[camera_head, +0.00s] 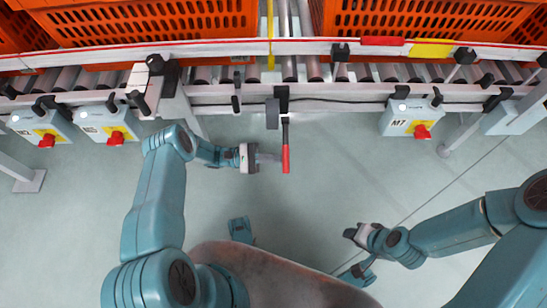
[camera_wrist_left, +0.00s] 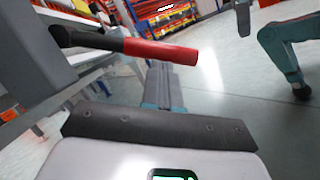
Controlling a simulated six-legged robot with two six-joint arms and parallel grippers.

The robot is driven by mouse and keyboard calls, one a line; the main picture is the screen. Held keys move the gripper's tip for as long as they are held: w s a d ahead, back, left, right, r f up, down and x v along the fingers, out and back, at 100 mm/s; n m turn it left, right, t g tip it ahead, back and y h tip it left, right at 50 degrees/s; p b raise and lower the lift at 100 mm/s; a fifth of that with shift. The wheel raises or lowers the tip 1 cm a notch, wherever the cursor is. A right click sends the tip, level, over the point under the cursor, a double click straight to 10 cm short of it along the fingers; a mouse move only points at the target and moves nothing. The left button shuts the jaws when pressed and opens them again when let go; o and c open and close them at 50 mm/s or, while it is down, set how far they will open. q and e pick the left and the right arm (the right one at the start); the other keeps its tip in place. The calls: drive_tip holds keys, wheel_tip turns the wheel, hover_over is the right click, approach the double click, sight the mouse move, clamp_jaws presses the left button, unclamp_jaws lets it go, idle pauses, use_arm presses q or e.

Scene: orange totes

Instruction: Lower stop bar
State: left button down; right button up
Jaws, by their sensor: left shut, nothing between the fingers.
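A lever with a black shaft and a red handle (camera_head: 286,159) hangs from a dark bracket (camera_head: 283,98) on the conveyor's front rail. Its red grip also shows in the left wrist view (camera_wrist_left: 160,52), pointing right above my fingers. My left gripper (camera_head: 270,158) is shut and empty, just left of the red handle; whether it touches the handle I cannot tell. Its closed fingers show in the left wrist view (camera_wrist_left: 160,82). A thin yellow upright bar (camera_head: 270,35) stands at the conveyor between the totes. My right gripper (camera_head: 356,234) is low at the right, away from the lever.
Orange totes (camera_head: 150,24) and (camera_head: 430,20) stand on the roller conveyor behind a pale rail (camera_head: 200,50). Control boxes with red knobs (camera_head: 410,118) and (camera_head: 108,124) hang along the conveyor's front. The grey floor (camera_head: 340,160) right of the lever is clear.

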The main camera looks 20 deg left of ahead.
use_arm(q)
drive_tip(key=shift+s+d+r+n, duration=0.1)
drive_tip(key=shift+s+r+n, duration=0.15)
drive_tip(key=shift+n, duration=0.25)
use_arm(e)
drive_tip(key=shift+s+r, duration=0.1)
drive_tip(key=shift+r, duration=0.05)
